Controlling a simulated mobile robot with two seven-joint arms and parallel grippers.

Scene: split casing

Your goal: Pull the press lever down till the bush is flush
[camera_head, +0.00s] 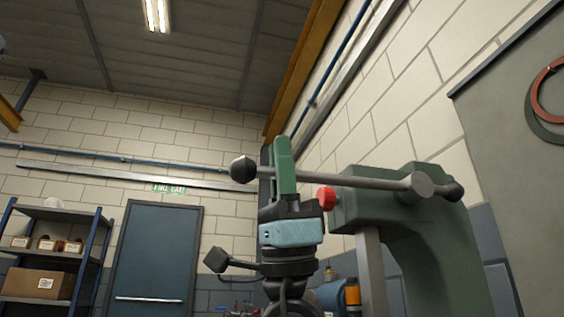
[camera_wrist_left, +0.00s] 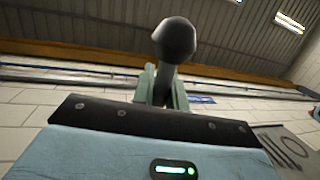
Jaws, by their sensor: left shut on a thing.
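The press (camera_head: 345,205) is a green casting at the right in the head view. Its lever (camera_head: 375,181) is a grey bar lying nearly level, with a dark ball knob (camera_head: 243,169) at its left end and a grey hub at the right. My left gripper (camera_head: 284,165) points up with green fingers shut on the lever, just right of the ball knob. In the left wrist view the lever's ball knob (camera_wrist_left: 174,40) stands out beyond the fingers, which sit either side of the bar. A pale grey upright ram (camera_head: 370,275) shows below the press head. The bush is not in view. My right gripper is not in view.
A red knob (camera_head: 326,198) sits at the press head's left, close to my left gripper. A shelf rack (camera_head: 50,255) with boxes and a blue door (camera_head: 155,255) stand far back left. An orange and blue item (camera_head: 352,293) is low behind my wrist. Space left of the lever is open.

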